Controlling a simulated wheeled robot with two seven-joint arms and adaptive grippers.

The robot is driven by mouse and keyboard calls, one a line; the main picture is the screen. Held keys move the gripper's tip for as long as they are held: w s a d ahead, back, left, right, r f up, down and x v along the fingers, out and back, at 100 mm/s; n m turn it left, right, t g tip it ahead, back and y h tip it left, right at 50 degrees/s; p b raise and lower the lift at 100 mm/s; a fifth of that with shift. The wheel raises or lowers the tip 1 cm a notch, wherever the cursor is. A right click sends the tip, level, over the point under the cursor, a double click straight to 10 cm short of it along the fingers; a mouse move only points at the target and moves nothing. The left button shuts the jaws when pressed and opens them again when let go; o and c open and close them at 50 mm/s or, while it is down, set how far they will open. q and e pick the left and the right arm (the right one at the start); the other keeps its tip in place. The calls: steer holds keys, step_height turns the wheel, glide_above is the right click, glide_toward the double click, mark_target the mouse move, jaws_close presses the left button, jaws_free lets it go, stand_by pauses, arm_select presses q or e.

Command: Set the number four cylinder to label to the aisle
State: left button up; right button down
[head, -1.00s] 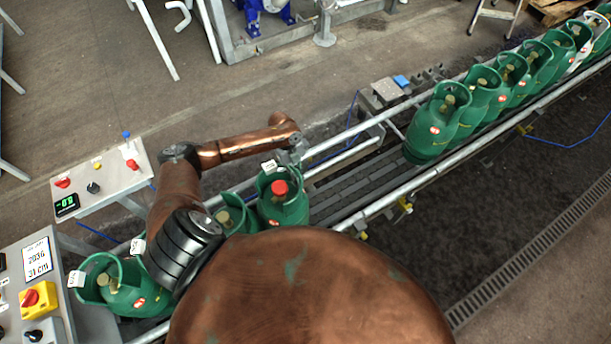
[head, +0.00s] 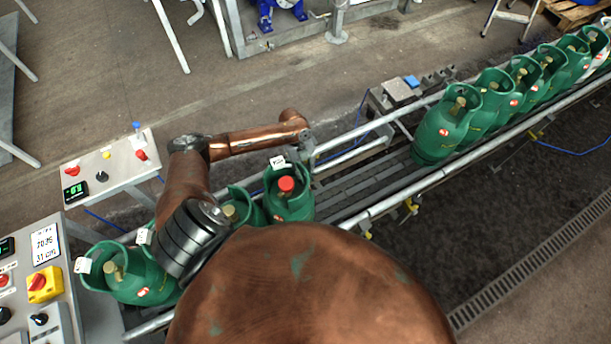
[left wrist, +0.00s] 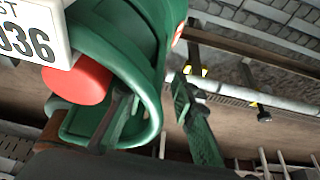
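Three green gas cylinders with white tags stand at the near end of the conveyor: a left one (head: 145,280), a middle one (head: 246,208) partly hidden by my arm, and a right one (head: 288,205) with a red cap. A tag (head: 278,162) hangs on the right one's collar; in the left wrist view the tag (left wrist: 28,35) reads 2036. I see no cylinder numbers. My left gripper (left wrist: 150,112) is open at this collar (left wrist: 148,65), one finger inside the collar and the other outside, with a gap showing. My right gripper is not in view.
A row of several green cylinders (head: 440,130) stands farther up the conveyor, beyond an empty stretch of belt (head: 365,180). Metal rails (head: 400,192) run along both sides. Control panels (head: 105,165) stand at the left. My copper-coloured body covers the bottom middle.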

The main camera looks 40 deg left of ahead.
arm_select(q)
steer(key=v, duration=1.2)
stand_by(0.4)
